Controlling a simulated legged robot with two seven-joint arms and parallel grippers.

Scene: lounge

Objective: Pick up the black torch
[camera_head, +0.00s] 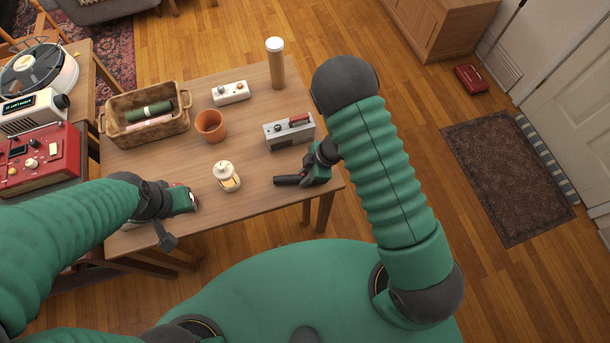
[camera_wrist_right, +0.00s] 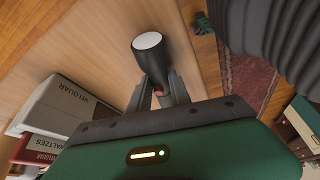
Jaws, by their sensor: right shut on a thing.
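The black torch (camera_head: 286,180) is at the front right part of the wooden table. My right gripper (camera_head: 305,178) is shut on it. In the right wrist view the torch (camera_wrist_right: 153,62) stands out between the two dark fingers (camera_wrist_right: 160,92), with its pale round end facing the camera. The fingers cover part of its body. I cannot tell whether the torch touches the tabletop. My left gripper (camera_head: 188,200) is over the table's front left part, and its fingers are not clear enough to show whether they are open.

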